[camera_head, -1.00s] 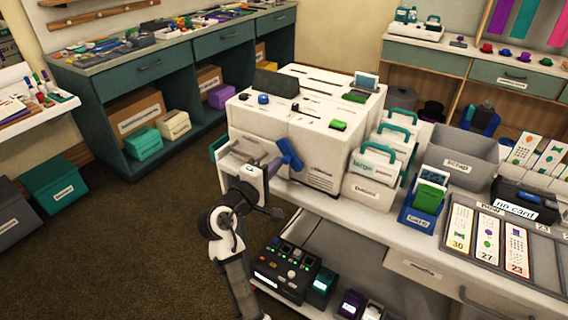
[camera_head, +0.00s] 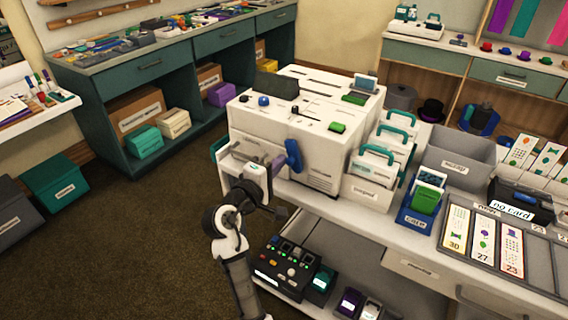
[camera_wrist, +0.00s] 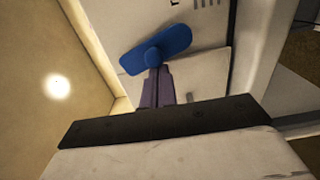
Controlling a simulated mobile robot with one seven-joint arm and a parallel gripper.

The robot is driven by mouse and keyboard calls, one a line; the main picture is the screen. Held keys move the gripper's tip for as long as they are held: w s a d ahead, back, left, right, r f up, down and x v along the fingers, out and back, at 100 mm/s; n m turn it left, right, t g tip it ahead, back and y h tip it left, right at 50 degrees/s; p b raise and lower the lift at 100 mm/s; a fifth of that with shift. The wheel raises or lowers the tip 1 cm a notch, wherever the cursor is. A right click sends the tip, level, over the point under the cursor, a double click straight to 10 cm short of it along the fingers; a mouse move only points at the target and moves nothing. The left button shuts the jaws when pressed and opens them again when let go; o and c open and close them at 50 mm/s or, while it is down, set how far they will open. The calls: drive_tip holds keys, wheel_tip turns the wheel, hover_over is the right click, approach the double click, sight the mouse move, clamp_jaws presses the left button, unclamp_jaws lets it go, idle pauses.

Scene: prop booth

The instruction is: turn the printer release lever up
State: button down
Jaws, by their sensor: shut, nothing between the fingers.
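The printer (camera_head: 320,125) is a white boxy machine on the counter. Its blue release lever (camera_head: 293,156) is on the front face and stands nearly upright in the head view. In the wrist view the lever (camera_wrist: 157,50) is a blue bar lying across the picture with a round hub, its right end higher. My gripper (camera_head: 279,163) is shut and empty beside the lever. In the wrist view its purple-grey fingers (camera_wrist: 158,76) end right at the hub. I cannot tell whether they touch it.
White card holders (camera_head: 378,170) with teal handles and a blue card box (camera_head: 420,205) stand right of the printer. A black control box (camera_head: 284,268) sits on the shelf below.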

drive_tip(key=shift+s, duration=0.1)
idle(0.3)
drive_tip(key=v, duration=0.7)
idle(0.4)
